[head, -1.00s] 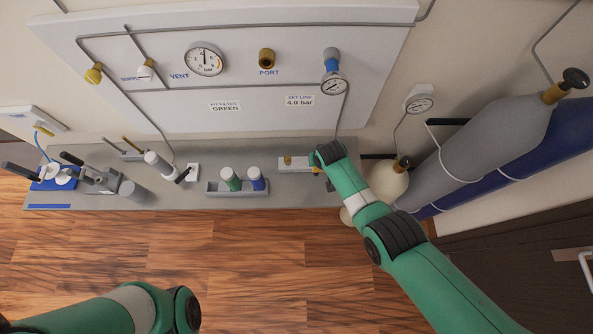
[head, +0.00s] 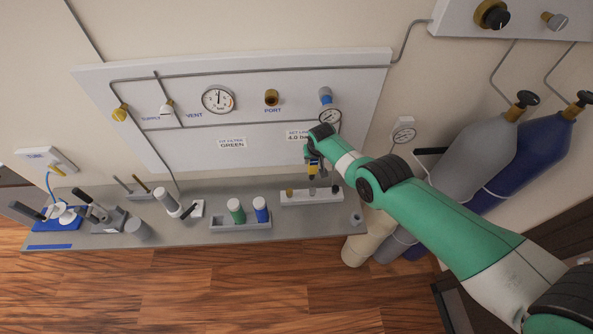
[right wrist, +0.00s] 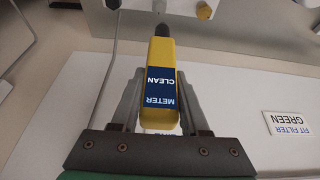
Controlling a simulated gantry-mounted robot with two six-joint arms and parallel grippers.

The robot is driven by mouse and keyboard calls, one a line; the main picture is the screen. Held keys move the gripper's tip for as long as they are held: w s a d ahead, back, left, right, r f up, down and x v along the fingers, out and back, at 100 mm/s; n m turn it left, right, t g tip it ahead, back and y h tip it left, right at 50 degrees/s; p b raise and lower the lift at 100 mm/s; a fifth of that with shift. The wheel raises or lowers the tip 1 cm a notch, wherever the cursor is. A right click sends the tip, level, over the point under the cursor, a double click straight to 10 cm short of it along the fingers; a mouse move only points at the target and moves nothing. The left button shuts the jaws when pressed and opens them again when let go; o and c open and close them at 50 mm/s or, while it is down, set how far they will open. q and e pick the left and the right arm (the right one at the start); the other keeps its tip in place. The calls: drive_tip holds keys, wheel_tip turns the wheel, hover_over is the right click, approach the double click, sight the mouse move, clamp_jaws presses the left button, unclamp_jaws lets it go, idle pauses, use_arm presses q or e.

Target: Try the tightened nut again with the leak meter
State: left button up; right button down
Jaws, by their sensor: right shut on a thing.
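My right gripper (head: 314,166) is shut on a yellow leak meter (right wrist: 160,85) with a blue label reading METER CLEAN. In the right wrist view, both fingers (right wrist: 158,88) grip the meter's sides, and its dark, narrow tip points away toward a blurred fitting. In the head view the gripper is above the white holder block (head: 325,197), in front of the panel's lower right. The meter is mostly hidden there by my arm. I cannot tell which fitting has the tightened nut. My left gripper is out of view.
The white panel (head: 200,88) carries a round gauge (head: 218,100), a brass port (head: 271,97) and a small gauge (head: 330,118) under a blue fitting. A tray (head: 238,224) with green and blue filters is on the bench. Gas cylinders (head: 478,150) stand at right.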

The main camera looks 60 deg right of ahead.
drive_tip(key=shift+s+d, duration=0.35)
drive_tip(key=shift+d, duration=0.1)
